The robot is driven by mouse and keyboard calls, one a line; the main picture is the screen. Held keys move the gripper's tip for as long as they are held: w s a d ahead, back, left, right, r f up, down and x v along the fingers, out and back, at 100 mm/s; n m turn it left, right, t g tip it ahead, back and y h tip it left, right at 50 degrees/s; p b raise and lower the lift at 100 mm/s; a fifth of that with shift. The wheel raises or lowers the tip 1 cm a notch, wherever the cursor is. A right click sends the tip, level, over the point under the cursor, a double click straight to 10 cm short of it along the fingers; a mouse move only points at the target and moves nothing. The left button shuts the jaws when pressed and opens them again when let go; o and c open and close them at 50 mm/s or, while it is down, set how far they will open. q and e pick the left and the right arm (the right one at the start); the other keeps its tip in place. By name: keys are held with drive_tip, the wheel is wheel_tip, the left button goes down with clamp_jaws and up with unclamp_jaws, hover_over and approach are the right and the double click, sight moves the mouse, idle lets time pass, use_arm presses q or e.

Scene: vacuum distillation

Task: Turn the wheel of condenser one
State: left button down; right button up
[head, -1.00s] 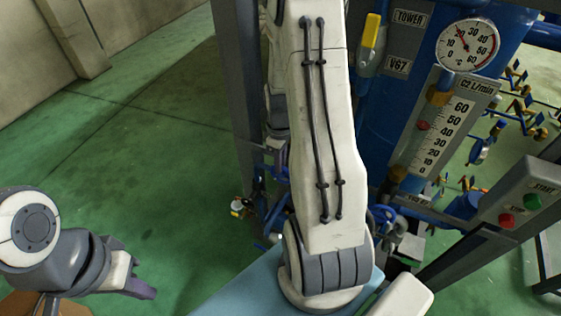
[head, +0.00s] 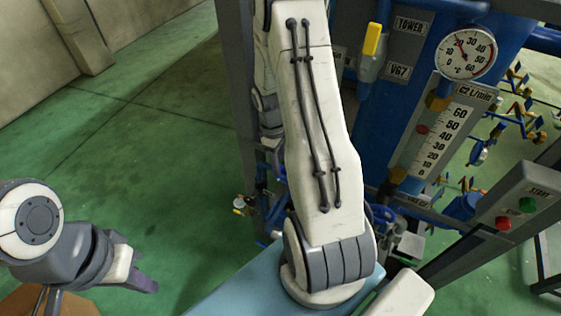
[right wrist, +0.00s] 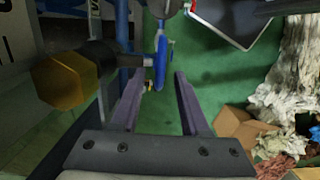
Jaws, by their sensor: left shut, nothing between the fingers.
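In the right wrist view a blue wheel (right wrist: 160,58) shows nearly edge-on, in line with the gap between the fingers of my right gripper (right wrist: 158,82). The fingers are apart with nothing clamped between them. I cannot tell whether the wheel's rim is between the tips or just beyond them. No readable label marks it as condenser one. In the head view my right arm hides its own gripper and the pipework behind. My left gripper (head: 143,282) is shut and empty at lower left, over the green floor, away from the rig.
A bronze hexagonal knob (right wrist: 66,82) on a dark stem is close left of my right gripper. A cardboard box (right wrist: 240,133) and crumpled sheets lie at right. The rig has a dial gauge (head: 466,50), a flow scale (head: 440,130) and a button box (head: 515,200). The left floor is clear.

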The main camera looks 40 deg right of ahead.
wheel_tip(320, 180, up, 10)
drive_tip(key=w+b, duration=0.1)
drive_tip(key=b, duration=0.1)
drive_tip(key=shift+w+a+r, duration=0.15)
drive_tip(key=shift+a+r, duration=0.05)
drive_tip(key=shift+a, duration=0.05)
idle(0.6)
drive_tip(key=s+a+r+n+t+b, duration=0.1)
drive_tip(key=s+a, duration=0.1)
drive_tip(key=a, duration=0.8)
drive_tip(key=s+a+r+n+b, duration=0.1)
drive_tip(key=a+b, duration=0.1)
drive_tip(key=a, duration=0.7)
drive_tip(key=s+a+y+b, duration=0.1)
drive_tip(key=s+a, duration=1)
drive_tip(key=s, duration=0.3)
drive_tip(key=shift+s+a+f+n+y+b, duration=0.15)
drive_tip(key=shift+s+f+n+y+b, duration=0.15)
drive_tip(key=shift+f+n+b, duration=0.1)
